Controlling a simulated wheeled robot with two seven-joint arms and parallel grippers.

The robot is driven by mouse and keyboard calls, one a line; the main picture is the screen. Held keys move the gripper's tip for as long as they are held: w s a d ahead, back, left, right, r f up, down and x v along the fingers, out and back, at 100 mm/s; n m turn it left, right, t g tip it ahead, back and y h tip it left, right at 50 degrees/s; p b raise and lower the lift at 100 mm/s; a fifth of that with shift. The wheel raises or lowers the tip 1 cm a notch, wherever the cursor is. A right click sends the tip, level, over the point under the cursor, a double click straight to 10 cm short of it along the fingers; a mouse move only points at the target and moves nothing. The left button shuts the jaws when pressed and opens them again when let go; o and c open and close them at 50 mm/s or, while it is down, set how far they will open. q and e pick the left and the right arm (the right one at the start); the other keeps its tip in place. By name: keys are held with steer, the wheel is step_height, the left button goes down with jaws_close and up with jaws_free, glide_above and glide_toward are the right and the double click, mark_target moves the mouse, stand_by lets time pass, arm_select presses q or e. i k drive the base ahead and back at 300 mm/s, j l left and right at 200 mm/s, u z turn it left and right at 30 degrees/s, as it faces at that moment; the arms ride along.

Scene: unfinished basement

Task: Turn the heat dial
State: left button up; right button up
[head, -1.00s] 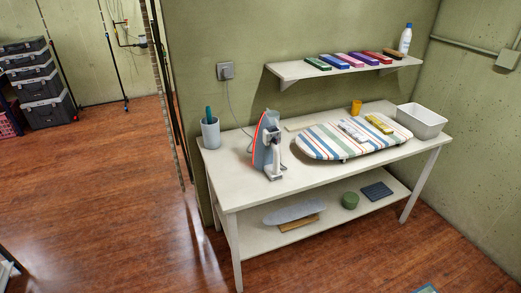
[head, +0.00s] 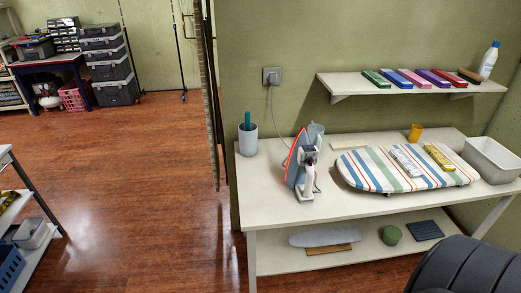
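The iron (head: 301,166) stands upright on its heel on the white table, with its red-edged soleplate facing left. Its cord runs up to a wall socket (head: 271,76). The heat dial is too small to make out in the head view. A striped ironing board (head: 405,178) lies to the right of the iron. Neither of my grippers is in view. A dark rounded shape at the lower right hides the front right corner of the table.
A grey cup (head: 248,139) stands left of the iron. A wall shelf (head: 340,88) holds coloured boxes. The wooden floor (head: 150,180) left of the table is open.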

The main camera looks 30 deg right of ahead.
mark_target(309, 161)
steer(key=l+u, duration=0.15)
steer(key=l, duration=0.3)
steer(key=k+l+u, duration=0.1)
steer(key=l, duration=0.3)
steer(key=l+u, duration=0.15)
steer(key=l, duration=0.25)
steer(key=k+l+u, duration=0.15)
steer(key=l, duration=0.25)
steer(key=k+l+u, duration=0.15)
steer(key=l, duration=0.3)
steer(key=l+u, duration=0.1)
steer(key=l, duration=0.3)
steer(key=k+l+u, duration=0.15)
steer(key=l, duration=0.2)
steer(key=k, duration=0.05)
